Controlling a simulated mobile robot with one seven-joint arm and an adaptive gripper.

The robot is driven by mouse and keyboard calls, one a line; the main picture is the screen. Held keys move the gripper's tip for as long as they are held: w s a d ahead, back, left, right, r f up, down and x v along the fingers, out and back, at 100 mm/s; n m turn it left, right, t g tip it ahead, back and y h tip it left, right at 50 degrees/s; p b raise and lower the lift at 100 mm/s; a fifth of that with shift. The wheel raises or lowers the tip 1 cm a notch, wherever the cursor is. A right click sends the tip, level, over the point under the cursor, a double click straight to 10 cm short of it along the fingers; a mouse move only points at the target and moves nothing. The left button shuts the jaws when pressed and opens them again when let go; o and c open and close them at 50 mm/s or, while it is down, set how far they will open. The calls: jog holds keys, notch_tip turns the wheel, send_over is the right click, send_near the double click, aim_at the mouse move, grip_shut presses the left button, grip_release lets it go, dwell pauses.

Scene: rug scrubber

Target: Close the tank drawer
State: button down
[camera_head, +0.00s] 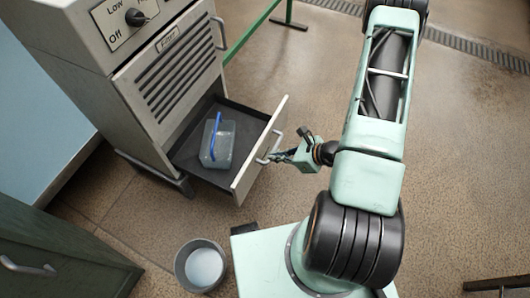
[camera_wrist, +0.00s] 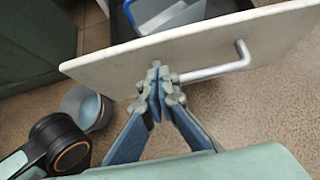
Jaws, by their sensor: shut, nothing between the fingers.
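The tank drawer (camera_head: 247,163) is pulled out from the lower part of a grey cabinet (camera_head: 140,75). Its pale front panel with a metal handle (camera_head: 268,146) faces my arm. A clear plastic container with a blue strip (camera_head: 219,141) lies inside the drawer. My gripper (camera_head: 278,156) is shut and empty at the outer side of the drawer front, close to the handle. In the wrist view the fingertips (camera_wrist: 156,75) are together by one end of the handle (camera_wrist: 222,70), in front of the panel (camera_wrist: 110,68). I cannot tell whether they touch it.
A grey bucket (camera_head: 181,262) with pale contents stands on the floor below the drawer. A dark green cabinet (camera_head: 60,262) is at the lower left. A green rail (camera_head: 250,36) stands behind the grey cabinet. The floor at right is mostly clear.

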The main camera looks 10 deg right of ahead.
aim_at(257, 152)
jog(key=shift+w+a, duration=1.25)
jog(key=shift+a, duration=0.25)
